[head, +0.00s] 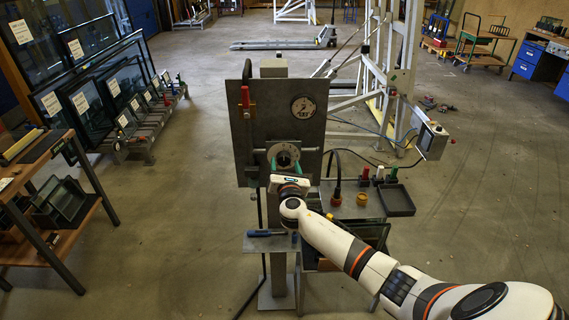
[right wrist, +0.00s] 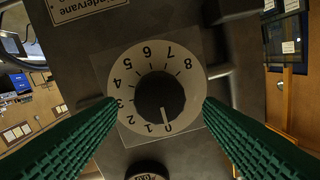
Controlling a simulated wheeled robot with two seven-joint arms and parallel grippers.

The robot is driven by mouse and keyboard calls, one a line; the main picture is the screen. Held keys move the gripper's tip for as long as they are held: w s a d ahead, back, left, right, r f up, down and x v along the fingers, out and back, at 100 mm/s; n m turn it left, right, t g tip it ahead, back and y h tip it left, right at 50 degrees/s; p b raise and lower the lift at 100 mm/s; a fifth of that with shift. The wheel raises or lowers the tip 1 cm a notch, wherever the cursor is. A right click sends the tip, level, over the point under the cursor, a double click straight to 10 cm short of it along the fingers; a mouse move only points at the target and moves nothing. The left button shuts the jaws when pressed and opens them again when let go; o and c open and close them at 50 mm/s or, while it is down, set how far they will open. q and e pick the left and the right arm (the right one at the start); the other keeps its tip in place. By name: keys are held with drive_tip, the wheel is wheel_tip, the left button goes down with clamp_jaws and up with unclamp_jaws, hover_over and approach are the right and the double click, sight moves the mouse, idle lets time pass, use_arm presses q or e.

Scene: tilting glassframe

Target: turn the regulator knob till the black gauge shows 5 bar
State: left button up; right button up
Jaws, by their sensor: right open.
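The regulator knob (right wrist: 153,94) is dark and round, in the middle of a pale dial (right wrist: 140,62) numbered 0 to 8. Its white pointer line points close to 0. In the head view the dial (head: 284,147) sits low on a dark upright panel. A round gauge (head: 303,107) is at the panel's upper right; its reading is too small to tell. My right gripper (head: 286,167) is in front of the dial. In the right wrist view its green fingers (right wrist: 159,103) are open, one on each side of the knob, apart from it. My left gripper is not in view.
The panel (head: 263,120) carries a red-handled lever (head: 245,98) at its left. A metal frame with a grey box (head: 433,140) stands to the right.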

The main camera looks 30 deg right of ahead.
drive_tip(key=shift+x, duration=0.8)
drive_tip(key=shift+w, duration=0.1)
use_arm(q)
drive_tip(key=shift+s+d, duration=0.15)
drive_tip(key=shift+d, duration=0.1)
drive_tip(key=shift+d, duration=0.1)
